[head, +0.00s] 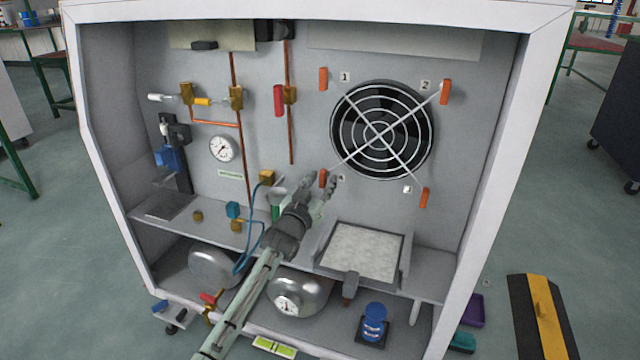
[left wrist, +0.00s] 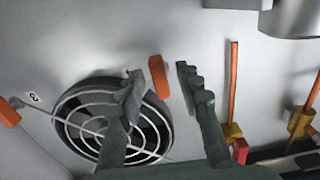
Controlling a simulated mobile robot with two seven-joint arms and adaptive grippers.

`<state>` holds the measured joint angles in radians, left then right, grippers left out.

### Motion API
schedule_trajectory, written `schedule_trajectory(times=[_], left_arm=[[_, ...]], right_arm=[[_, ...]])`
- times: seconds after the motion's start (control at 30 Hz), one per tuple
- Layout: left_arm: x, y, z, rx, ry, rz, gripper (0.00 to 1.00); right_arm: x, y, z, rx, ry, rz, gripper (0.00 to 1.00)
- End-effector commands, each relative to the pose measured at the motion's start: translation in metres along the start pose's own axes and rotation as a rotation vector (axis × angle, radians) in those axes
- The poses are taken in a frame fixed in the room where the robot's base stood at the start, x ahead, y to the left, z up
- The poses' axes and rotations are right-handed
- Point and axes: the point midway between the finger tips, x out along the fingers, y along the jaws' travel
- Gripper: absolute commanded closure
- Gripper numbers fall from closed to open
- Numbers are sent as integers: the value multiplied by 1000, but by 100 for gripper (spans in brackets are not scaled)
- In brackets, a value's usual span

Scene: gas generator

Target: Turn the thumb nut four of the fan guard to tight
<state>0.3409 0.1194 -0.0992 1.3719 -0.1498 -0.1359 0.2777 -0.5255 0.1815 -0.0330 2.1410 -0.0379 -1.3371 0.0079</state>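The fan guard (head: 381,130) is a ring grille with crossed bars on the cabinet's back wall; it also shows in the left wrist view (left wrist: 110,128). Orange thumb nut four (head: 323,178) is at its lower left corner. My left gripper (head: 320,181) is at this nut, its fingers open. In the left wrist view, the nut (left wrist: 158,76) shows between the fingertips (left wrist: 160,76), with gaps on both sides. Its number label is mostly hidden. My right gripper is not in view.
Other orange thumb nuts are at upper left (head: 323,78), upper right (head: 445,92) and lower right (head: 424,197). Copper pipes (head: 290,130) run left of the fan. A framed filter panel (head: 362,252) lies below, near my left arm. A blue hose (head: 245,250) passes beside the arm.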

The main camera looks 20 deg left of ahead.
Motion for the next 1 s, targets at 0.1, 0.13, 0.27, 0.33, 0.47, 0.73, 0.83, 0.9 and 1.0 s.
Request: schedule_trajectory(times=[0.1, 0.13, 0.27, 0.33, 0.47, 0.73, 0.83, 0.9, 1.0], left_arm=[[-6, 0, 1, -1, -1, 0, 66], [-9, 0, 1, 0, -1, 0, 66], [-32, 0, 1, -1, -2, 0, 66], [-48, 0, 2, -1, -1, 1, 66], [-76, 0, 2, -1, -2, 1, 66], [-114, 0, 1, 1, -1, 0, 66], [-119, 0, 0, 1, 0, 0, 66], [-120, 0, 0, 1, -1, 0, 66], [-120, 0, 0, 1, 0, 0, 66]], right_arm=[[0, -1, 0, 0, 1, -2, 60], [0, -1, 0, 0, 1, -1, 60], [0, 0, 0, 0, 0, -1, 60], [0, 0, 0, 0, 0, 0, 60], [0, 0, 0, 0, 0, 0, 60], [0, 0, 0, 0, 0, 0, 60], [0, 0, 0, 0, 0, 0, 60], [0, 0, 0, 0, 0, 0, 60], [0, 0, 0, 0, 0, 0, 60]])
